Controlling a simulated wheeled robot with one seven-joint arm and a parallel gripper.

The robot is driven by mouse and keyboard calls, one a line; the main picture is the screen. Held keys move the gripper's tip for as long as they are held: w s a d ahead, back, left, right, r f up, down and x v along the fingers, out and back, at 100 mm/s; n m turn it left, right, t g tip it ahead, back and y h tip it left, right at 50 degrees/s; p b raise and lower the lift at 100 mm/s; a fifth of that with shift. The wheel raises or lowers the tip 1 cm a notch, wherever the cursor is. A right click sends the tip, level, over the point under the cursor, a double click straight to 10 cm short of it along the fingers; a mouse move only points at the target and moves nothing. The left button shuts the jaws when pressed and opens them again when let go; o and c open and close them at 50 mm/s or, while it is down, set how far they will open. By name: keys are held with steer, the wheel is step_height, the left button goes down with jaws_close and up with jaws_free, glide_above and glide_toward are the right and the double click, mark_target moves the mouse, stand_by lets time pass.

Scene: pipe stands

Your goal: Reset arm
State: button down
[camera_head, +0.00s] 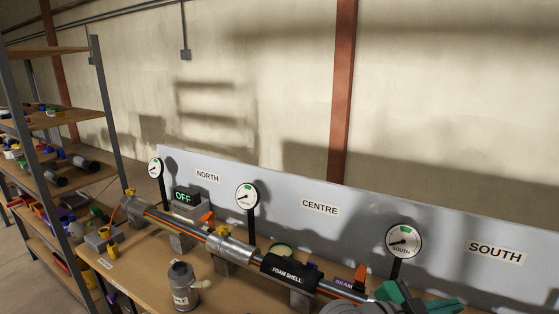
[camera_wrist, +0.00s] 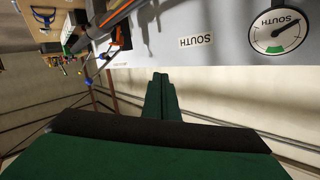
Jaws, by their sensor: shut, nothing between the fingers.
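My gripper (camera_wrist: 162,97) is shut and empty. Its green fingers meet in the wrist view, with bare wall behind them. Green parts that look like my gripper (camera_head: 410,299) also show at the bottom right of the head view, in front of the SOUTH gauge (camera_head: 404,242). In the wrist view the picture is upside down, and the SOUTH gauge (camera_wrist: 277,31) and SOUTH label (camera_wrist: 196,41) stand above and right of the fingers. The fingers appear apart from the pipe (camera_head: 220,245); the exact gap cannot be told.
The workbench (camera_head: 232,292) carries the pipe on grey stands, a black FOAM SHELL sleeve (camera_head: 288,270), an OFF display (camera_head: 184,196) and a grey canister (camera_head: 183,288). A grey backboard (camera_head: 345,225) runs behind. Stocked shelves (camera_head: 60,120) stand left. Space above the bench is open.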

steer(key=w+a+f+n+t, duration=0.45)
steer(key=a+n+t, duration=0.35)
steer(key=n+t, duration=0.3)
steer(key=s+a+f+n+t+y, duration=0.2)
steer(key=s+a+f+n+y, duration=0.1)
steer(key=a+f+n+y, duration=0.3)
steer(key=s+a+f+n+t+y, duration=0.2)
steer(key=s+a+f+n+y, duration=0.15)
steer(key=a+f, duration=0.4)
steer(key=s+a+f+y, duration=0.2)
steer(key=s+a, duration=0.3)
steer(key=s, duration=0.3)
steer(key=s+a+f+m+g+y, duration=0.1)
steer(key=s+a+f, duration=0.3)
steer(key=s, duration=0.5)
steer(key=s+a+f+g+y, duration=0.1)
steer(key=s+a+f+y, duration=0.1)
steer(key=s+a, duration=0.5)
steer(key=shift+s+a+f+y, duration=0.3)
steer(key=shift+s+f+y, duration=0.1)
steer(key=shift+s+y, duration=0.25)
steer(key=shift+m, duration=0.25)
